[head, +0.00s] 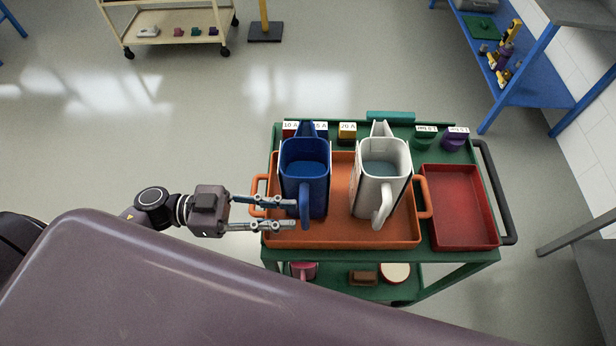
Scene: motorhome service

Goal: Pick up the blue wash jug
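The blue wash jug (306,165) stands upright in the left part of an orange tray (335,234) on a green trolley. My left gripper (293,213) reaches in from the left over the tray's left edge. Its two fingers are apart, with tips close to the left side of the jug's handle. I cannot tell whether they touch it. Nothing shows between the fingers. My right gripper is not in view.
A white jug (382,168) stands right of the blue one in the same tray. A red tray (460,205) lies empty at right. Small labelled pots, such as a purple one (455,139), line the trolley's back. A cream cart (180,25) stands far left. Floor left is clear.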

